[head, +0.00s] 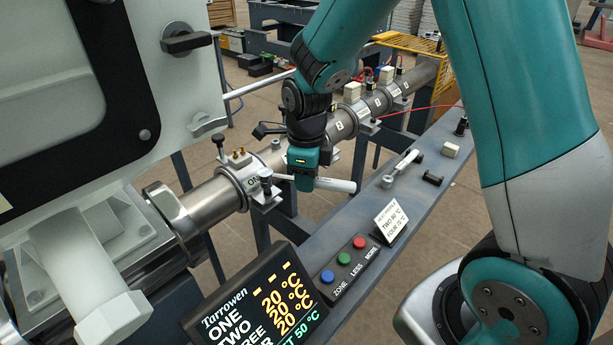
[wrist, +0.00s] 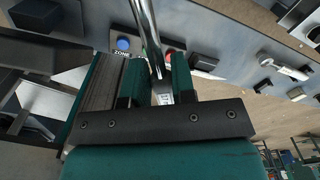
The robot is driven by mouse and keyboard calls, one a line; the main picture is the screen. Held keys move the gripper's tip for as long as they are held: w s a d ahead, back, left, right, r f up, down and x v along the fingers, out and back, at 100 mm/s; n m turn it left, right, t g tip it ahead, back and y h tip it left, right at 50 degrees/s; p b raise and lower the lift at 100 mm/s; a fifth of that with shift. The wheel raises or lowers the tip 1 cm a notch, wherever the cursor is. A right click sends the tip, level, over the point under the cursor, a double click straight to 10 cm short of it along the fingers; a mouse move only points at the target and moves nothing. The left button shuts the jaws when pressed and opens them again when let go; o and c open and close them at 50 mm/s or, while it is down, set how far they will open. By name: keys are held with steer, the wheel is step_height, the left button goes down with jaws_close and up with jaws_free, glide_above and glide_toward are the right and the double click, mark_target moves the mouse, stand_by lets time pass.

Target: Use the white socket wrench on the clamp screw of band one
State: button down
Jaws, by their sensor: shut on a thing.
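My gripper (head: 304,182) is shut on the white socket wrench (head: 338,185), whose pale handle sticks out to the right. Its other end reaches left to the clamp of band one (head: 240,183), the steel collar marked ONE on the barrel. The wrench's head (head: 265,173) is over or beside the clamp screw; I cannot tell whether it is seated, and the screw itself is mostly hidden. In the wrist view my gripper (wrist: 158,88) has a shiny metal bar (wrist: 146,30) between its fingers, running up out of the picture.
Further bands (head: 340,123) line the barrel towards the back. A grey rail (head: 330,235) in front carries a control display (head: 262,305), a button box (head: 350,257), a printed card (head: 391,221), another tool (head: 402,168) and a dark spool-shaped part (head: 432,178). A white machine housing (head: 90,90) stands left.

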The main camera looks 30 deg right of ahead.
steer(key=shift+f+b, duration=0.75)
steer(key=shift+f, duration=0.45)
steer(key=w+d+n+p, duration=0.2)
steer(key=w+n+p, duration=0.2)
steer(key=w+n, duration=0.4)
steer(key=n, duration=0.3)
steer(key=shift+p, duration=0.3)
steer(key=shift+d, duration=0.1)
steer(key=shift+s+m, duration=0.45)
steer(key=shift+m, duration=0.15)
steer(key=shift+r+p, duration=0.75)
steer(key=shift+p, duration=0.45)
stand_by(0.4)
